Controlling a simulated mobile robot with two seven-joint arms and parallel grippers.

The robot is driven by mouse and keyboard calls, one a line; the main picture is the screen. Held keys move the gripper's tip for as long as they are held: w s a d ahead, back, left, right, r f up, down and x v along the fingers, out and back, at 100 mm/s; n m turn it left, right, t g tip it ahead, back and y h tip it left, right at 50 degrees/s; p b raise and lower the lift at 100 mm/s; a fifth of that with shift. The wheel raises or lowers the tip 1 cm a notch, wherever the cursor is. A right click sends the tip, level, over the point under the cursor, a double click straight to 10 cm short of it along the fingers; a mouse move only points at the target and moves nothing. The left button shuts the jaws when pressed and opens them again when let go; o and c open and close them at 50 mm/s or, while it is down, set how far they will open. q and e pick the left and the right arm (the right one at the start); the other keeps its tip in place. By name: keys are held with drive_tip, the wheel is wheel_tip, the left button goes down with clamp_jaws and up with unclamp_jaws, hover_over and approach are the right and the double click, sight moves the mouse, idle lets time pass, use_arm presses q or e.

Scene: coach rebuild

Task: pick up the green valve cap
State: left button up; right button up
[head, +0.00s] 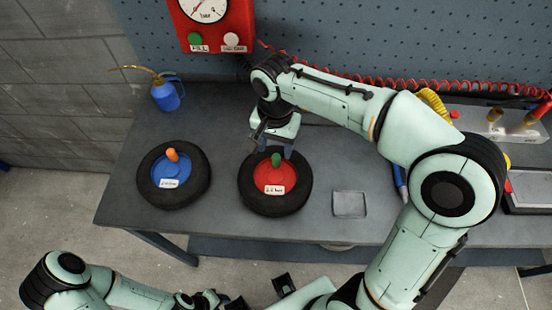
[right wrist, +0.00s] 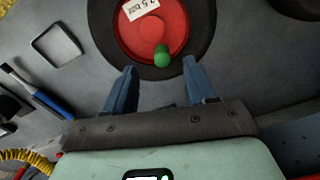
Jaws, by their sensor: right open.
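The green valve cap (head: 276,159) stands on the red hub of the right-hand wheel (head: 247,190). It also shows as a green knob in the right wrist view (right wrist: 162,56), at the hub's edge. My right gripper (head: 274,150) is just behind the cap in the head view. In the right wrist view its two blue fingers (right wrist: 160,75) are spread apart, with the cap just beyond the gap between their tips. Nothing is held. My left gripper (head: 215,301) is low at the bottom edge, away from the table, and its jaws are unclear.
A second wheel (head: 146,188) with blue hub and orange cap (head: 172,155) lies left. A blue oil can (head: 168,95) stands behind it. A red gauge box (head: 212,22) hangs behind.

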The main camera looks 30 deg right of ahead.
sight(276, 156)
drive_tip(key=f, duration=0.6)
drive_tip(key=shift+w+d, duration=0.3)
drive_tip(key=shift+w, duration=0.1)
drive_tip(key=shift+r, duration=0.1)
drive_tip(key=c, duration=0.9)
